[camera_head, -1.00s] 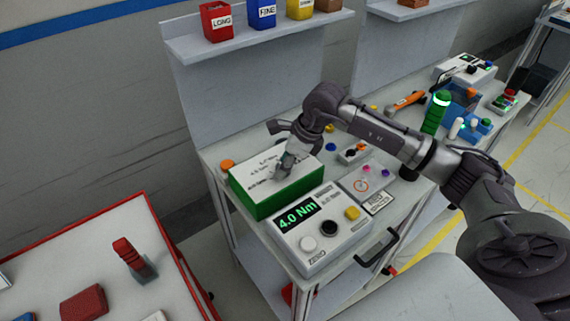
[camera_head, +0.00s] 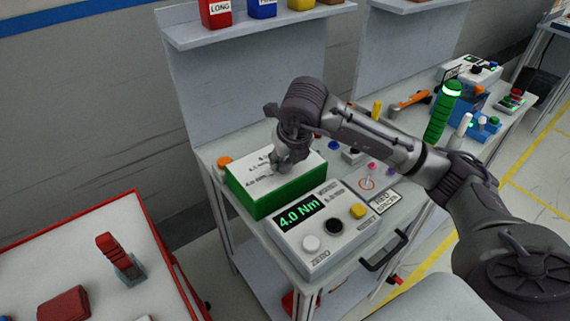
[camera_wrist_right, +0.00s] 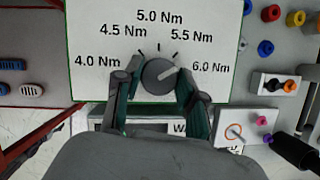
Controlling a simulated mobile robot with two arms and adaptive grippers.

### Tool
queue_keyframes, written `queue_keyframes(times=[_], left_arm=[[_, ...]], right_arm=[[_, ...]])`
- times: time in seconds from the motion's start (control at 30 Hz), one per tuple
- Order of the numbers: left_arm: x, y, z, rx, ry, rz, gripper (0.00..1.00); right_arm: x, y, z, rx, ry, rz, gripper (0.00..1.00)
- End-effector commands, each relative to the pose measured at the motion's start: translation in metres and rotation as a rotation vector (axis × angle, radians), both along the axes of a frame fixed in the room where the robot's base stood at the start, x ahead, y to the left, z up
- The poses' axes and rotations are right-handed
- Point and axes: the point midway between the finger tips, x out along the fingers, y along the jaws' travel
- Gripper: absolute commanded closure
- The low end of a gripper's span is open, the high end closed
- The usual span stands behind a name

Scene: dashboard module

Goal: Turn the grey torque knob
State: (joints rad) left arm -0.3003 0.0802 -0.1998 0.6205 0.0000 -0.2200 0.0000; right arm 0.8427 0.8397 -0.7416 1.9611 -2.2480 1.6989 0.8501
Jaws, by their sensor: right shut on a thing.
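The grey torque knob (camera_wrist_right: 159,76) sits on the white top of a green-sided box (camera_head: 270,202), under printed marks from 4.0 Nm to 6.0 Nm. A light mark on the knob points to the upper right, toward the 5.5 to 6.0 Nm side. My right gripper (camera_head: 281,166) reaches down over the box, and its two fingers are shut on the knob from both sides in the right wrist view (camera_wrist_right: 160,88). In the head view the gripper hides the knob. My left gripper is not in view.
A white control unit (camera_head: 285,243) in front of the box shows 4.0 Nm on its green display, with white, black and yellow buttons. A black handle (camera_head: 384,252) stands at the bench's front edge. A red-edged table (camera_head: 60,250) is at the lower left. A shelf with coloured bins hangs behind.

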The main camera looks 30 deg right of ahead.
Motion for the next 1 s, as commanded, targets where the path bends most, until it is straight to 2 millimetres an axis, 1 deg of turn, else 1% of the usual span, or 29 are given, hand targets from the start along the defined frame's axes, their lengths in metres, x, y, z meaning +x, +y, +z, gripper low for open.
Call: queue_keyframes(times=[0.03, 0.1, 0.3, 0.5, 0.7, 1.0], left_arm=[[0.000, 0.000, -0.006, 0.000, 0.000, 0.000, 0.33], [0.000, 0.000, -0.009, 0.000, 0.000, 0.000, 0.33], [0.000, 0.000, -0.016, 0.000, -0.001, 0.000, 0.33], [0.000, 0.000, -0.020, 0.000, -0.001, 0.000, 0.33], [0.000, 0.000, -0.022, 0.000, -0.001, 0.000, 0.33], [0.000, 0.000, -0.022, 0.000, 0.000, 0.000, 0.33]], right_arm=[[0.001, 0.001, -0.002, 0.000, -0.003, -0.039, 0.95], [0.001, 0.001, -0.001, 0.000, -0.003, -0.097, 0.95], [0.001, 0.001, -0.001, 0.001, -0.002, -0.241, 0.95], [0.001, 0.002, 0.000, 0.001, -0.001, -0.335, 0.95], [0.001, 0.002, 0.000, 0.001, -0.001, -0.384, 0.95], [0.001, 0.002, 0.001, 0.001, -0.001, -0.397, 0.95]])
